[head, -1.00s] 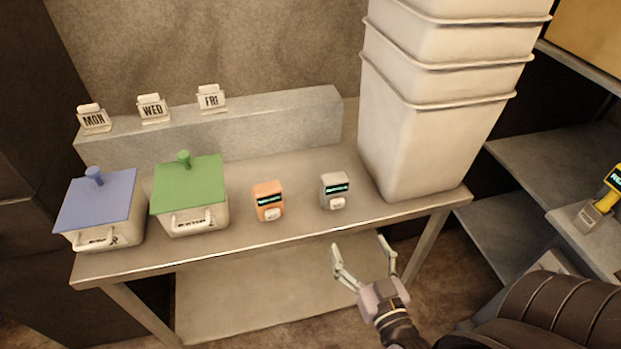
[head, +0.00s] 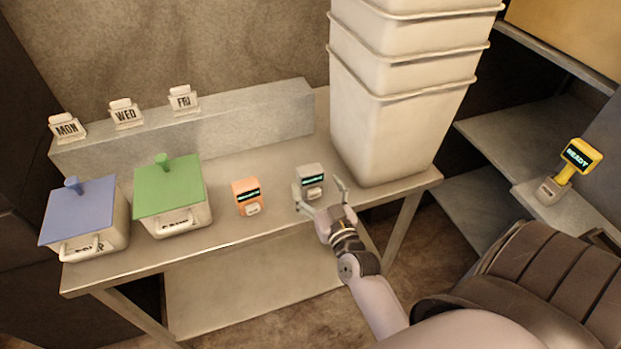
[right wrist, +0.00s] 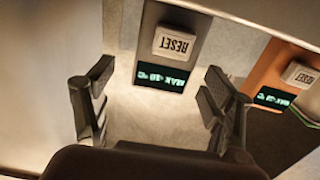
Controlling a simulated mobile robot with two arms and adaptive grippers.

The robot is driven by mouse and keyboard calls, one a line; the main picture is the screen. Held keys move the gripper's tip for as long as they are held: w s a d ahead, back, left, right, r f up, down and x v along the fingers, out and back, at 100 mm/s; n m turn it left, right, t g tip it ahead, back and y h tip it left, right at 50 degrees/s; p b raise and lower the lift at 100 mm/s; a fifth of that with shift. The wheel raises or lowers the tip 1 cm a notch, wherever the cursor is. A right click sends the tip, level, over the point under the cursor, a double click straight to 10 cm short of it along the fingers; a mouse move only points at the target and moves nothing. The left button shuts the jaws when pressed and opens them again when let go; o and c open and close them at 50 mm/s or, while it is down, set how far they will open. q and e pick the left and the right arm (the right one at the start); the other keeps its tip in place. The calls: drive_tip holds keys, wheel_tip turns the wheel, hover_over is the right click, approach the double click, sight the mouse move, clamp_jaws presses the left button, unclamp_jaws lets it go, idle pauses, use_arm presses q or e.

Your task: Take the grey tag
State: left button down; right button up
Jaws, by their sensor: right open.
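The grey tag (head: 311,177), a small upright device with a dark lit display and a pale button, stands on the metal table (head: 270,225). My right gripper (head: 320,188) is open right at it, with one finger towards each side of it in the head view. In the right wrist view the grey tag (right wrist: 190,23) shows its RESET button and a "MAX" display, ahead of and between the open fingers (right wrist: 158,82). I see no contact. My left gripper is not in view.
An orange tag (head: 247,196) stands close to the left of the grey one. Green-lidded (head: 172,190) and blue-lidded (head: 82,215) boxes are further left. A tall stack of white bins (head: 395,130) stands close on the right. Day cards stand on the rear ledge (head: 230,118).

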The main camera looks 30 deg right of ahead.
sight(313, 180)
drive_tip(key=x, duration=0.4)
drive_tip(key=shift+w+a+r+p, duration=0.1)
drive_tip(key=shift+r+p, duration=0.1)
drive_tip(key=shift+p, duration=0.2)
drive_tip(key=shift+c, duration=0.4)
drive_tip(key=c, duration=1.2)
